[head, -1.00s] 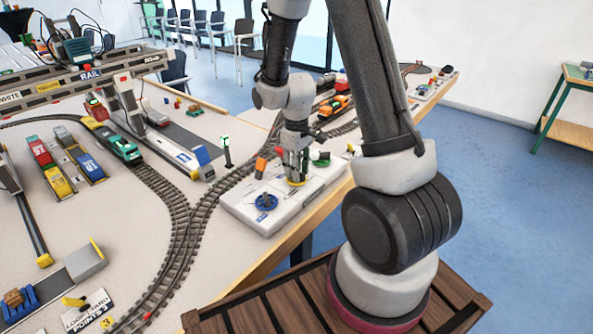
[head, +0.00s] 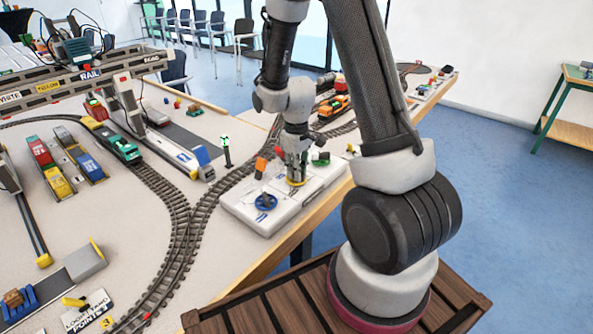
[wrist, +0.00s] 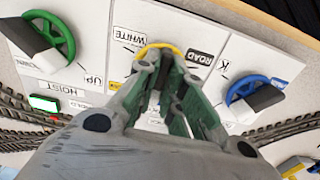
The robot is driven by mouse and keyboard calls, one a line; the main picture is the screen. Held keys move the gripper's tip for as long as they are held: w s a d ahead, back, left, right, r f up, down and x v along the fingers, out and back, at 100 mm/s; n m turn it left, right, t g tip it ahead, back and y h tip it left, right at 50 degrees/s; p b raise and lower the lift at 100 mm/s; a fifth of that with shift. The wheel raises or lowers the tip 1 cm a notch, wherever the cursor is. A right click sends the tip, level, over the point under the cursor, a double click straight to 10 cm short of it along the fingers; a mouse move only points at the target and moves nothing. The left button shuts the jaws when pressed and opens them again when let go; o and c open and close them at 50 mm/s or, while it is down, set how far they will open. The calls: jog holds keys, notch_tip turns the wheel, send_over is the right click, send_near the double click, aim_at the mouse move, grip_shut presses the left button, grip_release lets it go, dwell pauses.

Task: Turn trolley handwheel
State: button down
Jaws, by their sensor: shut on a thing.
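The yellow handwheel (wrist: 172,48) sits in the middle of the white control panel, with labels reading WHITE and ROAD beside it. My gripper (wrist: 166,88) is over it, pointing down, with its fingers shut on the wheel's middle part. The fingers hide most of the wheel, so only its far yellow rim shows. In the head view my gripper (head: 296,168) stands upright over the panel, and a strip of the yellow rim (head: 296,184) shows below it.
A green handwheel (wrist: 50,38) marked HOIST and a blue handwheel (wrist: 254,96), each with a dark handle, flank the yellow one closely. The panel (head: 290,209) lies near the table edge. Model tracks (head: 200,205) and a gantry crane (head: 80,75) stand to the left.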

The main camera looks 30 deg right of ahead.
jog(key=m, duration=0.5)
jog(key=shift+m, duration=0.3)
jog(key=m, duration=0.5)
jog(key=shift+m, duration=0.3)
jog(key=c, duration=1.5)
grip_release()
jog(key=shift+r, duration=0.1)
notch_tip(320, 180, up, 12)
jog(key=shift+f, duration=0.1)
